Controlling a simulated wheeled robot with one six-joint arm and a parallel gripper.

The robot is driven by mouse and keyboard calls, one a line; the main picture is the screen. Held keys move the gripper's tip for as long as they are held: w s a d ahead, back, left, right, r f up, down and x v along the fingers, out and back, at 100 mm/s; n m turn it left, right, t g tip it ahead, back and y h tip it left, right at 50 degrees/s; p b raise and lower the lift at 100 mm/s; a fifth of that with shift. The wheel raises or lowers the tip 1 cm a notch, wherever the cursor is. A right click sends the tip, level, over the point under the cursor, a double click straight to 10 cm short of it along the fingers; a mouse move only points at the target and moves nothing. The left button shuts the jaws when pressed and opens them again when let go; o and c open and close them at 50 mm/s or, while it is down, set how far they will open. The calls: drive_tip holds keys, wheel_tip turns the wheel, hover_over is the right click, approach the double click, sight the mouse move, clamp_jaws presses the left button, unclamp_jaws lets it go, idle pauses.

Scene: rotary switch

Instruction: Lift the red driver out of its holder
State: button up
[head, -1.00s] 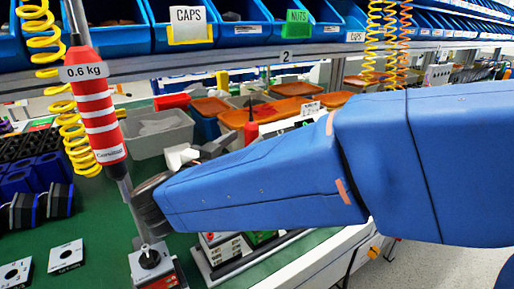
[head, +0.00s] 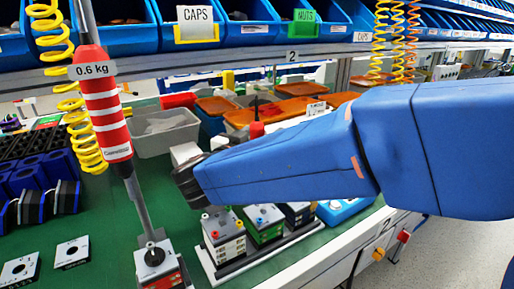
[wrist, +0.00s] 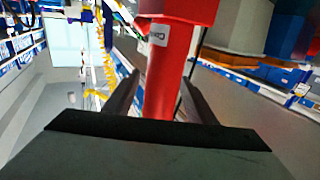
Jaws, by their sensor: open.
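A red driver (head: 256,130) with a thin dark top pokes up behind my arm in the head view; its lower part and its holder are hidden. In the wrist view a plain red shaft (wrist: 168,80) with a white label and a wider red part at the top of the picture appears between the two dark fingers of my gripper (wrist: 160,97). It looks like the same driver. The fingers are apart, one on each side, with no clear contact visible. In the head view my forearm hides most of the gripper.
A red, white-striped tool (head: 104,115) marked 0.6 kg hangs at the left above a metal post with a square base (head: 155,258). A grey bin (head: 165,138) and orange trays (head: 290,108) stand behind. Small boxes (head: 223,240) sit on a rack below my wrist.

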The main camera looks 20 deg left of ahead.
clamp_jaws()
wheel_tip(320, 180, up, 10)
idle(0.6)
drive_tip(key=c, duration=1)
unclamp_jaws()
drive_tip(key=shift+c, duration=0.2)
clamp_jaws()
